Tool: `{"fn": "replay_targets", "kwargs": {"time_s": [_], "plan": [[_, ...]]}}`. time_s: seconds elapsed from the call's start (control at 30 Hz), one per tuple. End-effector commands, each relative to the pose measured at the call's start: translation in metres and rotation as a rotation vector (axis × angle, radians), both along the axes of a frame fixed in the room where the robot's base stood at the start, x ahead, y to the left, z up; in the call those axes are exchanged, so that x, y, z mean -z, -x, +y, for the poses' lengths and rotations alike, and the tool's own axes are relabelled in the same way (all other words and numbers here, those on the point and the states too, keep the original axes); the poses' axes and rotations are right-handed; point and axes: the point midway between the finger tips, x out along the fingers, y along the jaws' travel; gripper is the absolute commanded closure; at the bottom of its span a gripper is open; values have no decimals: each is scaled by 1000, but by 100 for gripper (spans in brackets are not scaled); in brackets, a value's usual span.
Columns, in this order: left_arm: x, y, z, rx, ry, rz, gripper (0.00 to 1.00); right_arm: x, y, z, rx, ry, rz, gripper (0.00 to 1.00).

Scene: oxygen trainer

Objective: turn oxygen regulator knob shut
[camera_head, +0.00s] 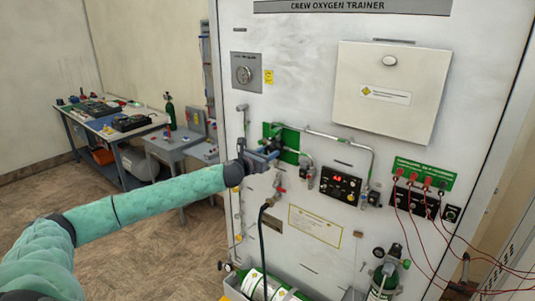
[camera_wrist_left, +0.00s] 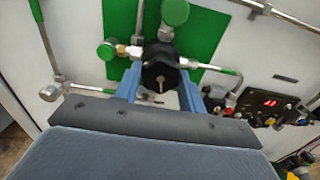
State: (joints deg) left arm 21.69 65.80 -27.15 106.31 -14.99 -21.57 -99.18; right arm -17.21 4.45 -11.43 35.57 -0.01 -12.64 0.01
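The oxygen regulator knob (camera_wrist_left: 160,75) is black and round with a small pale pointer mark. In the left wrist view it sits in front of the green plate (camera_wrist_left: 205,40), between the fingers of my left gripper (camera_wrist_left: 160,92). The blue fingers stand on either side of it; small gaps seem to show, and I cannot tell whether they touch it. In the head view my left gripper (camera_head: 268,154) is at the green plate (camera_head: 290,143) on the white panel and hides most of the knob. My right gripper is not in view.
Metal pipes (camera_head: 345,138) run beside the plate. A black display box (camera_head: 340,185) with red digits is to the right. A black hose (camera_head: 263,235) hangs below. A workbench (camera_head: 110,125) stands at the left.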

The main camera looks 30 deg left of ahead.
Motion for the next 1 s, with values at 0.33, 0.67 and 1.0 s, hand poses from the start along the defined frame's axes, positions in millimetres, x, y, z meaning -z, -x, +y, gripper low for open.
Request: {"fn": "replay_targets", "kwargs": {"time_s": [0.33,0.67,1.0], "plan": [[0,0,0,-1,22,2,82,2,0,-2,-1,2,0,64],[2,0,0,-1,198,15,82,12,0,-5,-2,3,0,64],[2,0,-1,0,514,39,82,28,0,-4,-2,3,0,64]]}}
